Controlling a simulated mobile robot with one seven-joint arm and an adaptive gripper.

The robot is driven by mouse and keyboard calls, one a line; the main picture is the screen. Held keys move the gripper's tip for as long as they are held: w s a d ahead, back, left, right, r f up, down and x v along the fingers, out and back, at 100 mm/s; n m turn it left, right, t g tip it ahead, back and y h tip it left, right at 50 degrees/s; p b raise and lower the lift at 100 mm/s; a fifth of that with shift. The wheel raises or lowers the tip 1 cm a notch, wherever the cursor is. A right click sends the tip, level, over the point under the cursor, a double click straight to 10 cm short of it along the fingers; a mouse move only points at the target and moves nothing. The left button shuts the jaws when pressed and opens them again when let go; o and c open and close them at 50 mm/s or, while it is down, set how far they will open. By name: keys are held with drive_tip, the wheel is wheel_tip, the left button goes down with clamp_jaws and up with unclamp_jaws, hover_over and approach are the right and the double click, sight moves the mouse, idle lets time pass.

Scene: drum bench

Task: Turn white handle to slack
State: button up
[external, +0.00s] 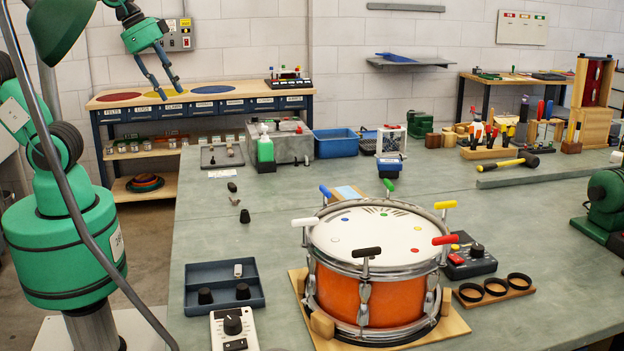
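An orange drum (368,290) with a white head and metal rim sits on a wooden board on the bench. The white handle (305,222) is a T-shaped key on the left side of the rim, its bar roughly level. Other handles around the rim are blue (325,191), green (388,185), yellow (445,205), red (445,240) and black (366,252). My gripper (170,94) is high at the upper left of the picture, well away from the drum. Its two blue fingers point down, apart and empty.
A blue tray (224,289) and a white device with a dark knob (233,328) lie left of the drum. A dark control box (469,258) and a wooden strip with black rings (494,289) lie right. Small black parts (245,216) stand behind the tray. Bench space right of the rings is clear.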

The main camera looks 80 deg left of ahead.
drive_tip(key=w+d+r+m+g+p, duration=0.1)
drive_tip(key=w+d+r+m+p, duration=0.3)
drive_tip(key=w+d, duration=0.15)
drive_tip(key=w+d+r+m+g+p, duration=0.1)
drive_tip(key=w+d+r+m+p, duration=0.3)
drive_tip(key=w, duration=0.3)
drive_tip(key=m+g+p, duration=0.3)
drive_tip(key=m+p, duration=1.5)
drive_tip(key=m, duration=0.6)
hover_over(307, 219)
wheel_tip(307, 219, down, 12)
drive_tip(key=shift+w+a, duration=0.1)
drive_tip(key=shift+a, duration=0.2)
drive_tip(key=shift+f, duration=0.1)
wheel_tip(307, 219, down, 14)
drive_tip(key=shift+r+p, duration=0.2)
drive_tip(key=shift+p, duration=0.75)
drive_tip(key=shift+c, duration=0.5)
